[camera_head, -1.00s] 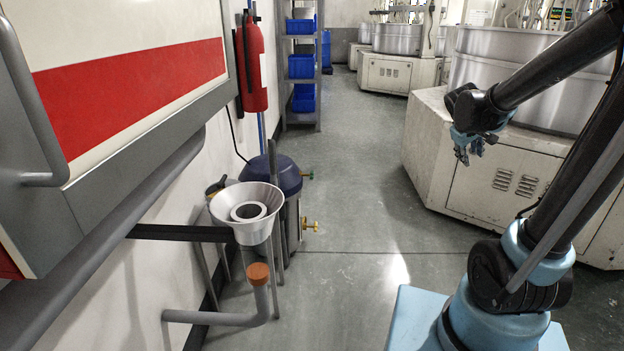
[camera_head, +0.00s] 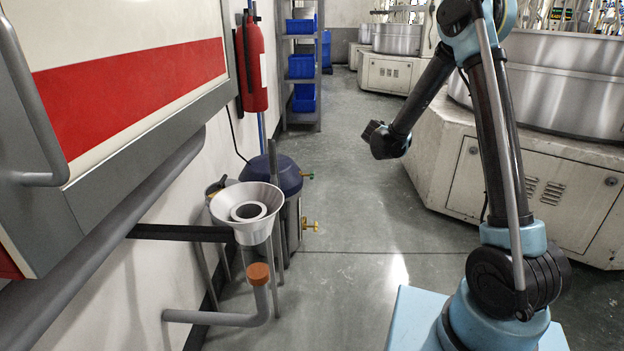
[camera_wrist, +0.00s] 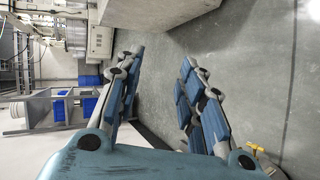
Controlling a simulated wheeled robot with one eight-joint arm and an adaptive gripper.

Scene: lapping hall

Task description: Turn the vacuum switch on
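No switch can be made out in either view. A grey tank with a dark blue domed lid (camera_head: 280,177) stands by the left wall and may be the vacuum unit; I cannot tell.
A red fire extinguisher (camera_head: 252,65) hangs on the wall. A shelf with blue bins (camera_head: 302,66) is behind. Large machines (camera_head: 530,160) line the right. The floor between is clear.

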